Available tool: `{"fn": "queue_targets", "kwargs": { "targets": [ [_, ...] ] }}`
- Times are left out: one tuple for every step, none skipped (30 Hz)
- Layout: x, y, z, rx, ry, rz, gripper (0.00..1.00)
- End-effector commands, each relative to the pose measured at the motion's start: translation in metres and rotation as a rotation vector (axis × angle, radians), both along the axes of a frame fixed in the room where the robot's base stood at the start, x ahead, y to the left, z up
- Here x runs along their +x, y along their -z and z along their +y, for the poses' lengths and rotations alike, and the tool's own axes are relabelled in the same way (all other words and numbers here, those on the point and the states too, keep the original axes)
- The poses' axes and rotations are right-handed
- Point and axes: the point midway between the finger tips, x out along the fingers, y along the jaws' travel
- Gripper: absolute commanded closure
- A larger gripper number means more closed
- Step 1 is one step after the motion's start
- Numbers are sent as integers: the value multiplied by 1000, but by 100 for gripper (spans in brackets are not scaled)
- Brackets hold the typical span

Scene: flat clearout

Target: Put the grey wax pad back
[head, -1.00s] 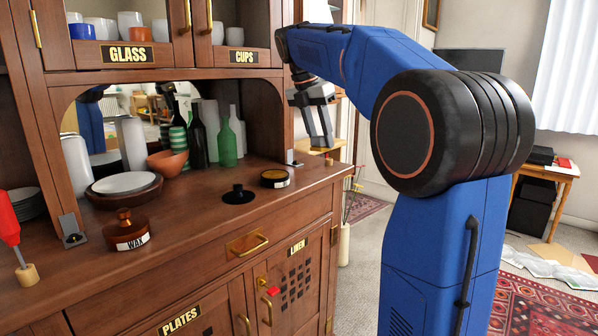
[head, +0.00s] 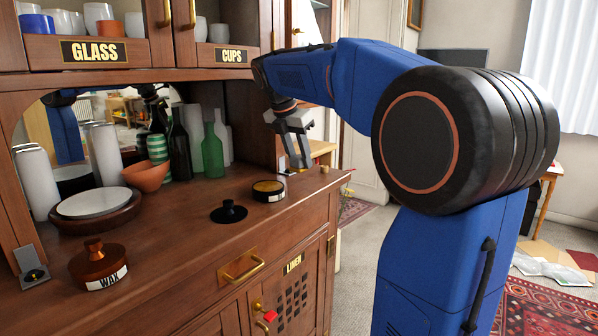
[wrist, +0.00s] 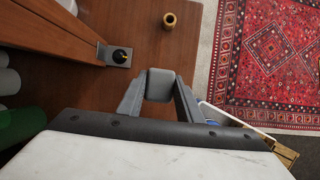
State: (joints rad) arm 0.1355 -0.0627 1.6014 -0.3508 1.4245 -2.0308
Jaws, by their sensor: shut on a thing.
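My gripper (head: 299,160) points down over the right end of the sideboard's counter. In the wrist view my gripper (wrist: 160,98) is shut on a grey pad (wrist: 160,84), which I take to be the wax pad. The pad's underside is hidden, and I cannot tell whether it touches the wood. A round wooden pot labelled WAX (head: 98,268), with a knobbed lid, stands at the front left of the counter.
A black knobbed disc (head: 229,212) lies left of the tin. A metal bracket (wrist: 118,57) and a small brass-coloured ring (wrist: 168,20) are near the pad. The counter's right edge is close, with a red rug (wrist: 270,60) beyond.

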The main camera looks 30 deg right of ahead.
Motion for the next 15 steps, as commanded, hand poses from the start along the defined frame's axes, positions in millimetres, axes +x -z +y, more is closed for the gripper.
{"fn": "queue_targets", "kwargs": {
  "targets": [
    [0, 3, 0, 0, 0, 0, 86],
    [0, 6, 0, 0, -1, 0, 86],
    [0, 10, 0, 0, -1, 1, 86],
    [-1, 14, 0, 1, -1, 2, 86],
    [-1, 18, 0, 1, -1, 2, 86],
    [-1, 24, 0, 1, -1, 2, 86],
    [0, 29, 0, 1, -1, 2, 86],
    [-1, 32, 0, 1, 0, 1, 86],
    [-1, 36, 0, 1, 0, 1, 86],
    [-1, 39, 0, 1, 0, 1, 86],
    [0, 40, 0, 0, 0, 0, 86],
    [0, 40, 0, 0, 0, -1, 86],
    [0, 40, 0, 0, 0, -1, 86],
    [0, 40, 0, 0, 0, -1, 86],
    [0, 40, 0, 0, 0, -1, 86]
  ]
}}
